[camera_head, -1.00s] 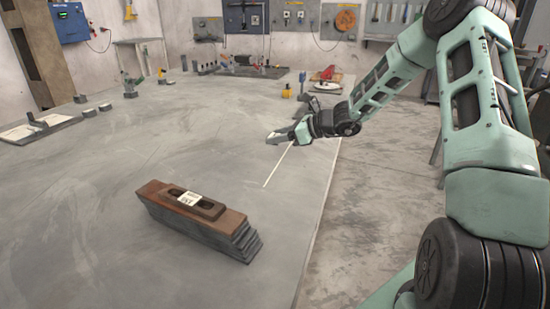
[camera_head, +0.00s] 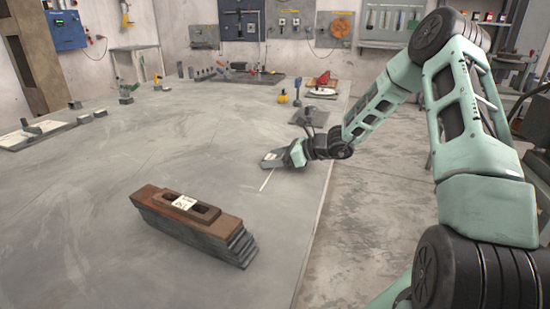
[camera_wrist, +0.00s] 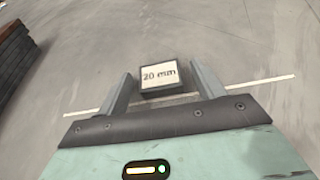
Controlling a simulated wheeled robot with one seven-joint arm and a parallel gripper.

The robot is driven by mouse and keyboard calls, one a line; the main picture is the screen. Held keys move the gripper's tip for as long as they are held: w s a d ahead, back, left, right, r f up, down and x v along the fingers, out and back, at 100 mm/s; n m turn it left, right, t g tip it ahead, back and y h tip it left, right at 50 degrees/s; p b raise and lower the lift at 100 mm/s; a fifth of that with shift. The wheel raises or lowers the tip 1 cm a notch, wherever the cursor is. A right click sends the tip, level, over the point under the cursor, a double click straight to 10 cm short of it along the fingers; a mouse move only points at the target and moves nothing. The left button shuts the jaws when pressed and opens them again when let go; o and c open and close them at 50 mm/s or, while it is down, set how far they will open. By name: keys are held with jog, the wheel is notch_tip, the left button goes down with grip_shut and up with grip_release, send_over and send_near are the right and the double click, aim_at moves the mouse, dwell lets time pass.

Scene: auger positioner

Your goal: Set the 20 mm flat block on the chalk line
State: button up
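The flat block (camera_wrist: 160,76) is dark-edged, with a pale top marked "20 mm". In the wrist view it lies flat on the grey table between the two fingers of my gripper (camera_wrist: 162,84), with a visible gap on each side. The fingers are apart. The white chalk line (camera_wrist: 258,83) runs across below the block, at its near edge; I cannot tell how much of it is under the block. In the head view my gripper (camera_head: 274,160) is low over the table at the far end of the visible chalk line (camera_head: 266,180).
A stack of dark plates with a brown top (camera_head: 190,222) stands on the table, left of and nearer than the line. It also edges into the wrist view (camera_wrist: 14,48). A yellow item (camera_head: 283,97) and a red tool (camera_head: 323,79) sit farther back. The table between is clear.

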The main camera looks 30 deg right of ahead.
jog(key=shift+r, duration=0.25)
jog(key=p+v, duration=0.1)
jog(key=v, duration=1.1)
jog(key=shift+f, duration=0.15)
jog(key=shift+d, duration=0.1)
